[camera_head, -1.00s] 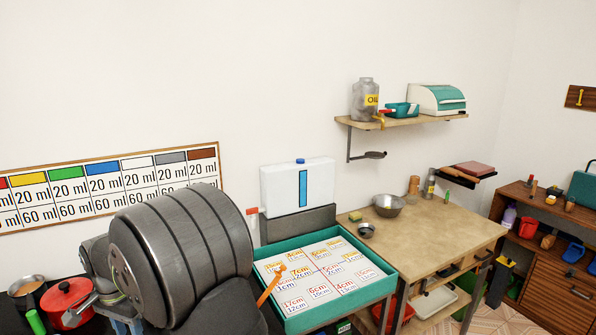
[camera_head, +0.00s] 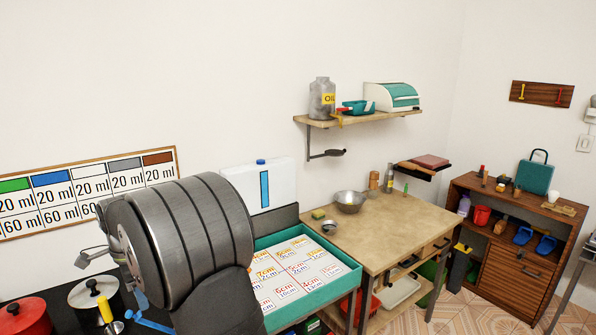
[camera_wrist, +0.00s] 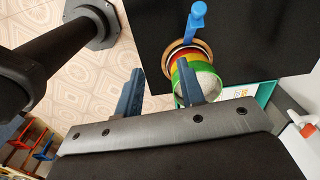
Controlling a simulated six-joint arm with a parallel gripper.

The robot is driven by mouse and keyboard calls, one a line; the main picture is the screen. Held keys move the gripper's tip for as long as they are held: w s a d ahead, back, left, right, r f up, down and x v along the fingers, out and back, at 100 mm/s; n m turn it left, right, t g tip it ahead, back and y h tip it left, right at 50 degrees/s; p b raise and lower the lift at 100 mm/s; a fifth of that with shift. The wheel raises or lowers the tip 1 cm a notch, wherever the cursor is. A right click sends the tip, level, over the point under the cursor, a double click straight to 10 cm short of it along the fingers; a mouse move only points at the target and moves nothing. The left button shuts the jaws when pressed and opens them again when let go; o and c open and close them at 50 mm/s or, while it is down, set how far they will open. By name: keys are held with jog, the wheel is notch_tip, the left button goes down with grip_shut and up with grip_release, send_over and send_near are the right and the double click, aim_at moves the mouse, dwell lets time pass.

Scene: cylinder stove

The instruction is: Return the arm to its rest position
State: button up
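My gripper (camera_wrist: 162,84) shows in the wrist view as two blue fingers standing apart, with floor visible between them and nothing held. One finger overlaps a stack of coloured rings or cups (camera_wrist: 202,73), green in front, with a blue-handled item (camera_wrist: 197,22) beside it on a black surface (camera_wrist: 262,32). I cannot tell whether finger and stack touch. In the head view my large grey arm link fills the lower left-middle. Blue parts of my arm show at its lower left, but the fingertips are not clear there.
A red pot (camera_head: 22,316) and a steel pot (camera_head: 93,293) stand left of my arm. A teal-rimmed tray (camera_head: 343,283) with number cards is to its right, partly hidden. Beyond it is a wooden table (camera_head: 400,228) with a metal bowl (camera_head: 349,201). A wall shelf (camera_head: 362,118) hangs above.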

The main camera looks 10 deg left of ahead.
jog(key=shift+w+d+r, duration=0.2)
jog(key=shift+w+d, duration=0.2)
jog(key=shift+w, duration=0.25)
jog(key=shift+w+d+r, duration=0.2)
jog(key=shift+w+d, duration=0.2)
jog(key=shift+w, duration=0.2)
